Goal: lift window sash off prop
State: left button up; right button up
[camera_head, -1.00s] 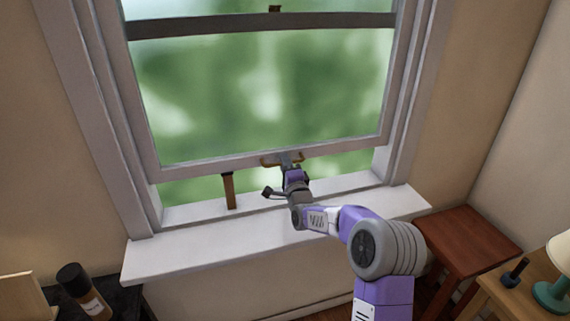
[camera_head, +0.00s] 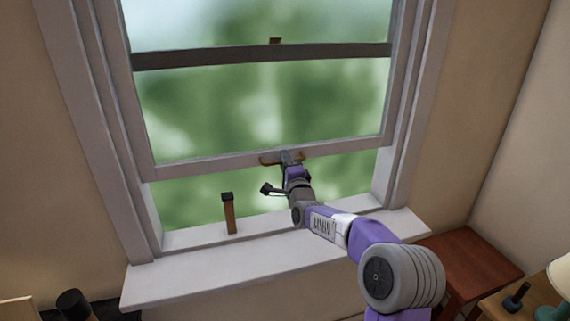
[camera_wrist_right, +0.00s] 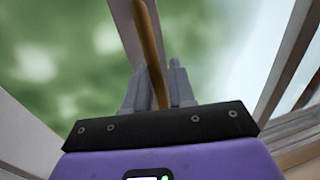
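The window sash (camera_head: 345,150) is raised, and its grey bottom rail sits clear above the prop (camera_head: 230,216). The prop is a short wooden stick with a dark cap, standing upright on the white sill. Window view shows between cap and rail. My right gripper (camera_head: 288,160) is at the brass-coloured handle (camera_head: 268,160) on the middle of the bottom rail. In the right wrist view the handle bar (camera_wrist_right: 150,45) passes between the two grey fingers (camera_wrist_right: 158,88), which are closed around it. My left gripper is in neither view.
The sill (camera_head: 190,270) is bare apart from the prop. A reddish-brown small table (camera_head: 470,258) stands at the right, beside a lighter table with a lamp (camera_head: 558,285) and a dark object. A dark cylinder (camera_head: 74,304) stands at lower left.

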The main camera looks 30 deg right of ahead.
jog(key=shift+o, duration=0.2)
jog(key=shift+f, duration=0.1)
jog(key=shift+s, duration=0.25)
jog(key=v, duration=0.7)
jog(key=shift+a, duration=0.1)
dwell(0.3)
